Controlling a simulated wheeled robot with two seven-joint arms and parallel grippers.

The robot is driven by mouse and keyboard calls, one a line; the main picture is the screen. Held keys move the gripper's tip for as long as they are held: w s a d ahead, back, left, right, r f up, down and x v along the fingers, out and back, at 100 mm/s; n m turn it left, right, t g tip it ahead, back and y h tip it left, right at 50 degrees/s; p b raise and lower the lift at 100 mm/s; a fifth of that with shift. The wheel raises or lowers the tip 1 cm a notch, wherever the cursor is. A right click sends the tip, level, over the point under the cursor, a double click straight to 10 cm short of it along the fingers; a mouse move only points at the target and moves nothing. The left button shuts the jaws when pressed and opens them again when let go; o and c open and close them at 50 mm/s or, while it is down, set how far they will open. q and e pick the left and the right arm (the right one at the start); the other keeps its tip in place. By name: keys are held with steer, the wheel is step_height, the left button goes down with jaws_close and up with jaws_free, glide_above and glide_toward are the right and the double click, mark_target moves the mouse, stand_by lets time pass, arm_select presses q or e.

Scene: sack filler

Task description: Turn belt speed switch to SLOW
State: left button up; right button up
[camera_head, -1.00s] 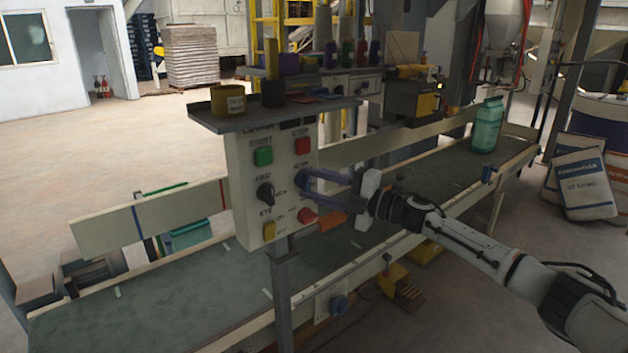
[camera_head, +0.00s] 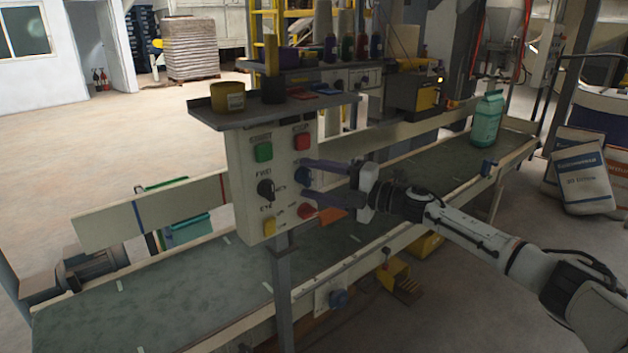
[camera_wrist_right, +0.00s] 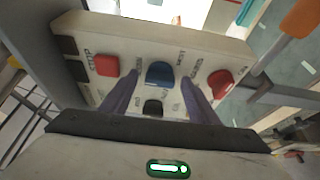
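The control box (camera_head: 240,190) hangs under a small shelf and carries several buttons and knobs. A blue knob (camera_wrist_right: 160,73) sits in the middle of its panel in the right wrist view, with small labels I cannot read surely. A black knob (camera_head: 265,190) marked FWD is left of it in the head view. My right gripper (camera_head: 304,179) is at the panel, its two purple fingers spread. In the wrist view the fingers (camera_wrist_right: 158,92) lie on either side of the blue knob, with gaps visible; contact is not clear. My left gripper is not in view.
A green button (camera_head: 263,152), red button (camera_head: 302,142), yellow button (camera_head: 269,227) and lower red control (camera_wrist_right: 220,83) are close around the knobs. The shelf (camera_head: 225,118) juts out above. A conveyor belt (camera_head: 150,300) runs below, with a teal sack (camera_head: 487,120) at its far end.

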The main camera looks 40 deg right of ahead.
steer(key=shift+s+d+f, duration=0.15)
steer(key=shift+s+d, duration=0.1)
steer(key=shift+s, duration=0.2)
steer(key=b+v, duration=0.2)
steer(key=v, duration=0.7)
steer(key=shift+s, duration=0.15)
stand_by(0.4)
